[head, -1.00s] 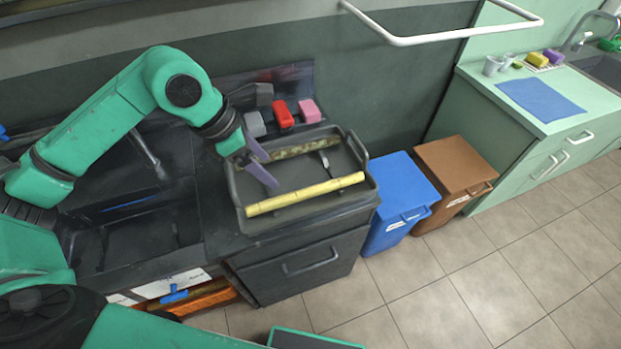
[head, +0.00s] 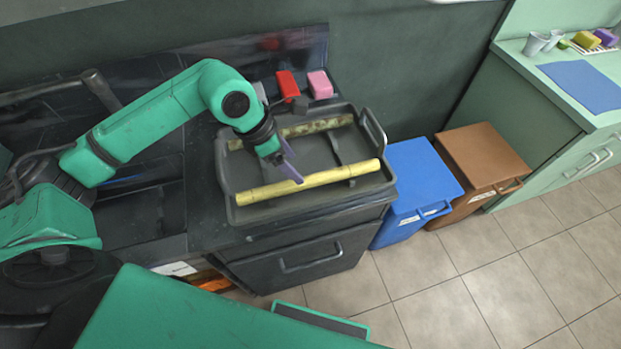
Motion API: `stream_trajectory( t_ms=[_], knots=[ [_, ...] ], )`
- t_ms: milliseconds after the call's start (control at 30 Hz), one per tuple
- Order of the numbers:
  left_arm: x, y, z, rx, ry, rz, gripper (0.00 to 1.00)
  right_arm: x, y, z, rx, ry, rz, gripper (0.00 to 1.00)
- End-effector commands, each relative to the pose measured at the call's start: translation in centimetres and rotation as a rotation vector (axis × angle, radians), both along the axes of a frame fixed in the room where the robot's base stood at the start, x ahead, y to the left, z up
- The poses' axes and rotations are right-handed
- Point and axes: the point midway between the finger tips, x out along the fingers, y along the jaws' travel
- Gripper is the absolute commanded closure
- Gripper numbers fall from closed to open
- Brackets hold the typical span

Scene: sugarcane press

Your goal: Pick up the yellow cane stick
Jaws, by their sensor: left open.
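The yellow cane stick (head: 340,174) lies along the near side of a dark grey tray (head: 228,208), slanting slightly up to the right. A second stick, mottled green and brown (head: 330,125), lies at the back of the tray, partly hidden by my left gripper. My left gripper (head: 287,172) is open, with purple fingers pointing down over the tray. One fingertip overlaps the yellow stick left of its middle in the picture; I cannot tell if it touches. Nothing shows held between the fingers. My right gripper is out of view.
A red block (head: 287,84) and a pink block (head: 320,84) stand behind the tray. A tray handle (head: 374,127) rises at the right. A blue bin (head: 420,185) and a brown bin (head: 485,160) stand right of the cabinet. The tray's middle is mostly bare.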

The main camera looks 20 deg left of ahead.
Motion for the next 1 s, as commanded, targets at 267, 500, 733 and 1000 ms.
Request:
stream_trajectory(
  t_ms=[267, 500, 733, 1000],
  knots=[
    [1.0, -1.7, -3.7, -0.002, 0.003, 0.000, 0.23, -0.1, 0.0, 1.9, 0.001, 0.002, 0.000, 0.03],
    [1.9, -3.1, -7.4, -0.001, 0.000, 0.000, 0.23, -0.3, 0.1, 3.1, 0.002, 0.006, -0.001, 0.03],
    [2.0, -3.1, -7.7, 0.001, -0.001, -0.001, 0.35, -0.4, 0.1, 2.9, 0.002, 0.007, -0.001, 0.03],
    [2.0, -3.1, -7.7, 0.000, -0.001, 0.000, 1.00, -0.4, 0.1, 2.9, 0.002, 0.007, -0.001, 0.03]
  ],
)
